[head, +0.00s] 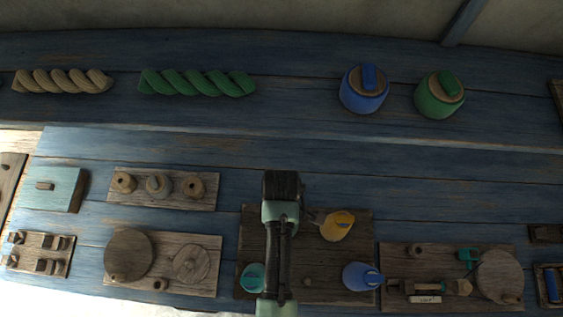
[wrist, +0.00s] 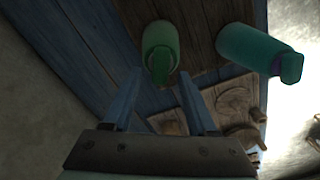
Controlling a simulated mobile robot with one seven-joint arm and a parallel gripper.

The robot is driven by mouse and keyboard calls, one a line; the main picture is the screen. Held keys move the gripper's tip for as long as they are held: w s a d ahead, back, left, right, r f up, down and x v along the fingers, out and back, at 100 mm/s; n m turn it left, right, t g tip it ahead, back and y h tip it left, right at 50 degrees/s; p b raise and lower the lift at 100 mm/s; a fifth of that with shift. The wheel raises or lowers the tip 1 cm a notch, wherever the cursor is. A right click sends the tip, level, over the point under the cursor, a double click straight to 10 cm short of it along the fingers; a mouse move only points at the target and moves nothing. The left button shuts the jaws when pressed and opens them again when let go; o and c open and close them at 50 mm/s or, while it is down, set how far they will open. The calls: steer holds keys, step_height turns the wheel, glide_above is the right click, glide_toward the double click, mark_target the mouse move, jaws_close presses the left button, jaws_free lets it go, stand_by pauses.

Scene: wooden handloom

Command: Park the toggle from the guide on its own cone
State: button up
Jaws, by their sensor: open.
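In the wrist view my gripper (wrist: 162,80) is open, its two blue fingers apart and nothing held. A green cone (wrist: 160,38) with a green toggle (wrist: 160,70) on its end shows between and beyond the fingertips; I cannot tell whether they touch. It is hidden behind my arm in the head view. A teal cone (wrist: 250,48) with a toggle stands beside it, also in the head view (head: 251,278). A yellow cone (head: 336,228) and a blue cone (head: 358,276) carry toggles on the same board (head: 250,225). A small teal piece (head: 467,256) is on the right board; I cannot tell which part is the guide.
Blue (head: 363,95) and green (head: 437,98) pots stand at the back. Twisted tan (head: 62,81) and green (head: 197,83) hanks lie to their left. Boards with discs (head: 129,255) and wooden knobs (head: 158,187) lie left. The right board holds a large disc (head: 499,273).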

step_height(320, 180, up, 13)
stand_by(0.6)
stand_by(0.5)
